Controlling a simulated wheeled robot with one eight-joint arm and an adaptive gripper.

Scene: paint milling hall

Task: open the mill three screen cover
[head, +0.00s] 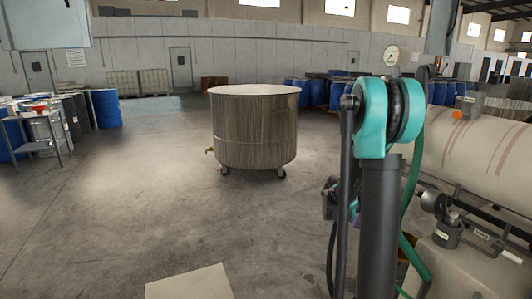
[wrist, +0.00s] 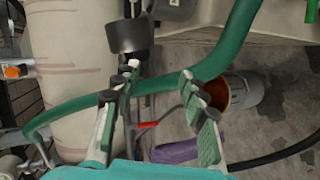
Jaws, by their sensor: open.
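A cream mill drum with reddish streaks (head: 475,155) lies along the right of the head view, and it also shows at the left of the wrist view (wrist: 72,70). Small grey fittings with white labels (head: 445,236) sit below it; I cannot tell whether one is the mill three screen cover. In the wrist view my gripper (wrist: 158,78) is open, its two green-padded fingers spread apart with nothing held. A dark cylindrical part (wrist: 128,35) is just beyond the left fingertip. A green hose (wrist: 225,50) passes close to the fingers.
An orange-lined container (wrist: 240,92) is on the floor right of the fingers. A large metal tub on casters (head: 255,130) stands mid-floor. Blue drums (head: 105,108) and a metal side table (head: 35,135) are at left. Open floor lies front left.

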